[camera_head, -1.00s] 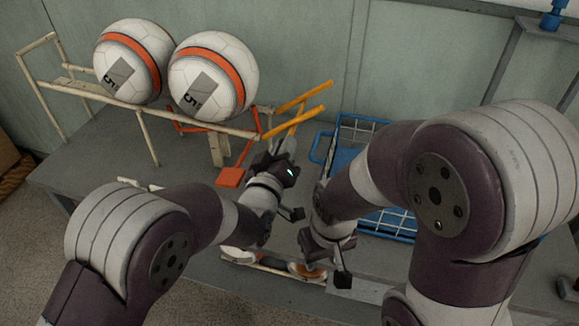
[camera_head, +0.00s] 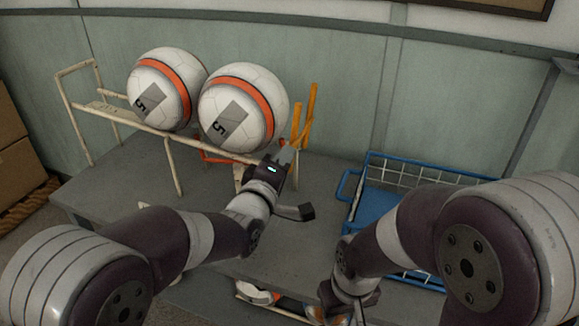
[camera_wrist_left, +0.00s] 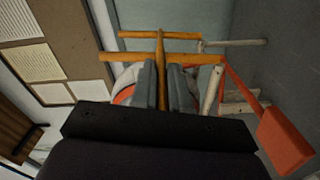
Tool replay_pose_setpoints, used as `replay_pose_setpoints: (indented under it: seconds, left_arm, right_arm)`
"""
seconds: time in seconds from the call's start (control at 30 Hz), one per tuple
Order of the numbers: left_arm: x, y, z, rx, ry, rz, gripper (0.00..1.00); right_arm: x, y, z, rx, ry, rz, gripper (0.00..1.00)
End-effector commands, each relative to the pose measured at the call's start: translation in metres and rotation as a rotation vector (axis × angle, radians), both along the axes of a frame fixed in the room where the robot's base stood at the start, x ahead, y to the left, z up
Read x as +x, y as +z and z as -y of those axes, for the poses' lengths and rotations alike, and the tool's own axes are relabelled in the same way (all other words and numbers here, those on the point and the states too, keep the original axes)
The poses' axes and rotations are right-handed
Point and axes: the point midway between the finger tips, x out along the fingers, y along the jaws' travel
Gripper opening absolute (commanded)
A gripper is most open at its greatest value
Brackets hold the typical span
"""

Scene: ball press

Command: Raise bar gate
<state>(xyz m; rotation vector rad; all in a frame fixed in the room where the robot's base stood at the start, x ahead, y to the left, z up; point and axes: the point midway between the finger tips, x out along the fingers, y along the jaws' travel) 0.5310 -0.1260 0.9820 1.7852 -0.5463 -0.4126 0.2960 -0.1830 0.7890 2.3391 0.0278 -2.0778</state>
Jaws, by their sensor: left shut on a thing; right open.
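The yellow bar gate (camera_head: 309,112) stands at the right end of the pale ball rack, beside the nearer ball. My left gripper (camera_head: 286,155) is at the gate's lower part in the head view. In the left wrist view, the gate (camera_wrist_left: 122,57) shows as crossed yellow bars, and the left gripper (camera_wrist_left: 163,85) has its fingers shut on the bar between them. Two white balls with orange bands, the left one (camera_head: 163,90) and the right one (camera_head: 240,108), rest on the rack rails. My right gripper (camera_head: 340,306) is low at the bottom edge, open, its fingertips partly hidden.
The pale rack (camera_head: 172,166) stands on the grey table (camera_head: 125,192). A blue wire basket (camera_head: 372,207) sits to the right. A red paddle (camera_wrist_left: 286,141) hangs beside the rack. Another ball (camera_head: 257,293), partly hidden, lies low at the front.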

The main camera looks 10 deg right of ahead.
Motion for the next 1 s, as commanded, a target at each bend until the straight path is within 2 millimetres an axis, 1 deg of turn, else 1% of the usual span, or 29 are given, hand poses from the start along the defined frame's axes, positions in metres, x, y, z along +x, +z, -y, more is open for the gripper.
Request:
replay_pose_setpoints:
  seconds: [0.67,0.7,0.73,0.77,1.0]
  left_arm:
    - [0.0022,0.0014,-0.0031,0.003,0.0,0.003,0.0]
    - [0.0022,0.0014,-0.0031,0.003,0.0,0.003,0.28]
    - [0.0022,0.0014,-0.0031,0.003,0.0,0.003,0.37]
    - [0.0022,0.0013,-0.0031,0.003,0.0,0.003,0.4]
    - [0.0019,0.0009,-0.003,0.003,0.0,0.002,0.4]
  right_arm:
    - [0.0,-0.0027,0.0,0.0,0.0,0.0,0.43]
    - [0.0,-0.0027,0.0,0.0,0.0,0.0,0.43]
    - [0.0,-0.0027,0.0,0.0,0.0,0.0,0.43]
    - [0.0,-0.0027,0.0,0.0,0.0,0.0,0.43]
    - [0.0,-0.0027,0.0,0.0,0.0,0.0,0.43]
